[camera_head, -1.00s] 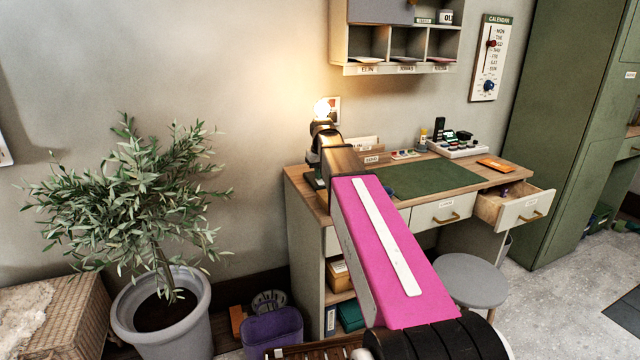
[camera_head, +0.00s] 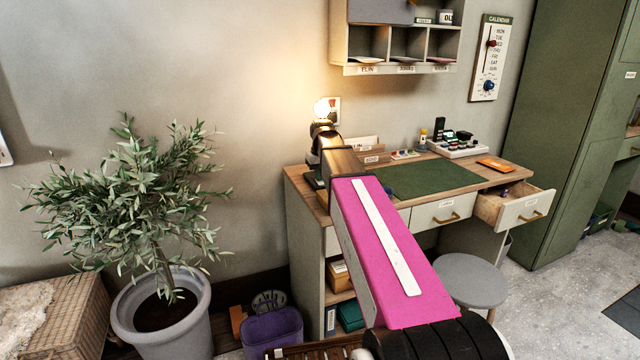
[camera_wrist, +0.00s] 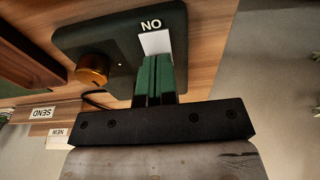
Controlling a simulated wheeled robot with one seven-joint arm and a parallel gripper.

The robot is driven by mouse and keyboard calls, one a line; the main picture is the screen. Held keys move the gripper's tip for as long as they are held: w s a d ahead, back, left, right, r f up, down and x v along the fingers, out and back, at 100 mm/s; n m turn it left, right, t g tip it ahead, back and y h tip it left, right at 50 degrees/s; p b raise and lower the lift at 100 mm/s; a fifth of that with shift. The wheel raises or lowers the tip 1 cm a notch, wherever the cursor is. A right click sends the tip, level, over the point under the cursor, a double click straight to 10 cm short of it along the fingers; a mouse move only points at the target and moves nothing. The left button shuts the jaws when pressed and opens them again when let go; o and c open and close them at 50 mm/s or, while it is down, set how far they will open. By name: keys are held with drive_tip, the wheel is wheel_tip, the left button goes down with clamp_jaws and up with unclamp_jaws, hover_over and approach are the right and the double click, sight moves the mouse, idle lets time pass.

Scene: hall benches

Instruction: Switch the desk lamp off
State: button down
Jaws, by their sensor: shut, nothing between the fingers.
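The desk lamp's bulb (camera_head: 322,110) glows beside the wall at the left end of the desk and throws warm light on the wall. The lamp's dark base (camera_wrist: 112,48) shows in the wrist view, with a brass knob (camera_wrist: 93,69) and a white switch piece (camera_wrist: 155,42) beside an upside-down ON mark. My gripper (camera_wrist: 154,58) is shut and empty, with its green fingertips at the white piece. They overlap its edge in the picture; I cannot tell whether they touch. In the head view my arm hides the fingers and most of the base.
A stool (camera_head: 470,278) stands in front, a potted plant (camera_head: 165,310) to the left. Wall pigeonholes (camera_head: 405,68) hang above the desk.

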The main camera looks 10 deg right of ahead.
drive_tip(key=shift+r, duration=3.35)
